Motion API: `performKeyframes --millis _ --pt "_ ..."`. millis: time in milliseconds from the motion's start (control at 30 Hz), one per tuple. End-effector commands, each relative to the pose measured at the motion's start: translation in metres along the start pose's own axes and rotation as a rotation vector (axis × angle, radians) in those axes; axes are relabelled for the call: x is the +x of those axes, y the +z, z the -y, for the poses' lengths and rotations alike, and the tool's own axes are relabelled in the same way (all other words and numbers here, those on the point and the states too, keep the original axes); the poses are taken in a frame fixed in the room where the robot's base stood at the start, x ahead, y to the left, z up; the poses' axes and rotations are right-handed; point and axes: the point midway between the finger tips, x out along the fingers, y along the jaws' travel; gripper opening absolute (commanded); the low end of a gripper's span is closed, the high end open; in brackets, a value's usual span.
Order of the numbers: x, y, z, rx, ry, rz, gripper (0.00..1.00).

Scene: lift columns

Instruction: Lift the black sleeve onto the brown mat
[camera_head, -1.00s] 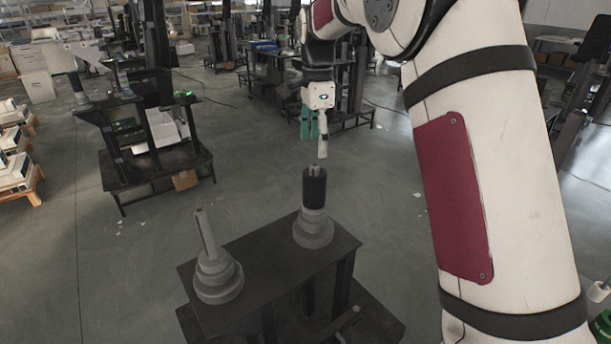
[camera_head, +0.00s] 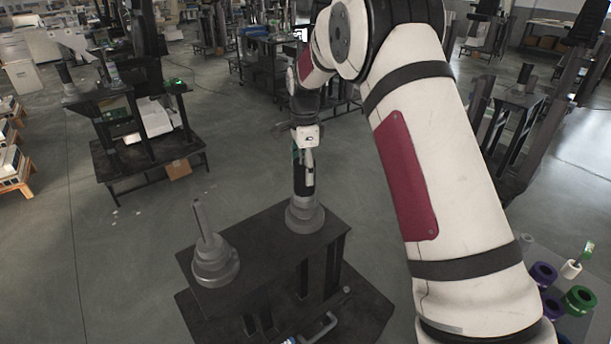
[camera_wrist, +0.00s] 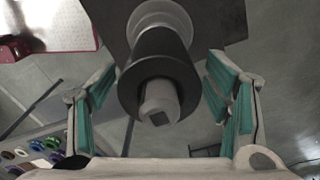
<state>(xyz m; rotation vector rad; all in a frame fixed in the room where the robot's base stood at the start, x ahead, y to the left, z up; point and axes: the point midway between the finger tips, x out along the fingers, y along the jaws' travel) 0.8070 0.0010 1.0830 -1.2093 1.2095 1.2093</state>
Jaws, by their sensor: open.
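The black sleeve (camera_head: 299,187) sits around the right post of a stepped grey column on the dark table. In the wrist view the sleeve (camera_wrist: 158,46) is seen end-on, with the pale post tip (camera_wrist: 160,100) poking through it. My gripper (camera_head: 303,160) is at the top of that column, its teal-padded fingers open. In the wrist view the fingers of my gripper (camera_wrist: 160,76) stand on either side of the sleeve, with gaps on both sides. In the head view the gripper partly hides the sleeve's upper part. I cannot make out a brown mat.
A second stepped grey column (camera_head: 214,255) with a bare post stands on the dark table (camera_head: 262,240), left of the sleeve's column. Coloured rings (camera_head: 579,300) lie at the lower right. Another workbench (camera_head: 150,160) stands back left. Open floor surrounds the table.

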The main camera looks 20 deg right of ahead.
Motion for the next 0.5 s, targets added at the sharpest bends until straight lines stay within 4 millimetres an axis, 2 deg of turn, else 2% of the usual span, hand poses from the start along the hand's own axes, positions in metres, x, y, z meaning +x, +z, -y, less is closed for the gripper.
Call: performKeyframes --millis 200,433,467,500 --pt "0.021 0.000 -0.001 0.000 0.001 0.000 0.71" --pt "0.022 0.000 0.000 0.000 0.000 0.000 0.71" --pt "0.022 0.000 0.000 0.000 0.000 0.000 0.66" --pt "0.022 0.000 0.000 0.000 0.000 0.000 0.57"
